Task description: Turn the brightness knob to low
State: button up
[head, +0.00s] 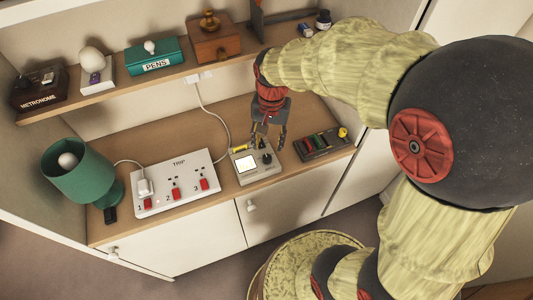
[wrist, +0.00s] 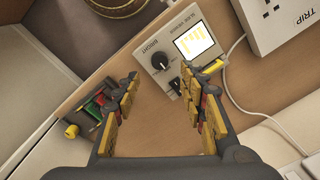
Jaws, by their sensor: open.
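The brightness knob (wrist: 160,61) is a round black knob beside the word BRIGHT on a pale box, the slide viewer (wrist: 192,15). The viewer (head: 260,174) stands on the lower shelf in the head view, its square screen (wrist: 195,43) brightly lit. A smaller black control (wrist: 174,86) sits next to the knob. My gripper (head: 268,143) is above the back part of the viewer, pointing down. In the wrist view my gripper (wrist: 174,80) is open and empty, with the knob seen beyond and between its fingers. I cannot read the knob's setting.
A power strip (head: 177,182) marked TRIP stands left of the viewer, with a green lamp (head: 82,170) further left. A dark box with coloured parts (head: 322,143) and a yellow knob is close on the right. An upper shelf (head: 130,82) holds several objects.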

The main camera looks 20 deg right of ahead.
aim_at(267, 157)
jog(key=shift+s+f, duration=0.1)
jog(key=shift+f, duration=0.05)
jog(key=f+b, duration=0.1)
jog(key=f, duration=0.2)
jog(key=f+b, duration=0.1)
jog(key=f, duration=0.3)
jog(key=shift+w+a+f, duration=0.1)
jog(key=shift+w+f, duration=0.1)
jog(key=shift+f, duration=0.1)
jog(key=shift+c, duration=1)
grip_shut()
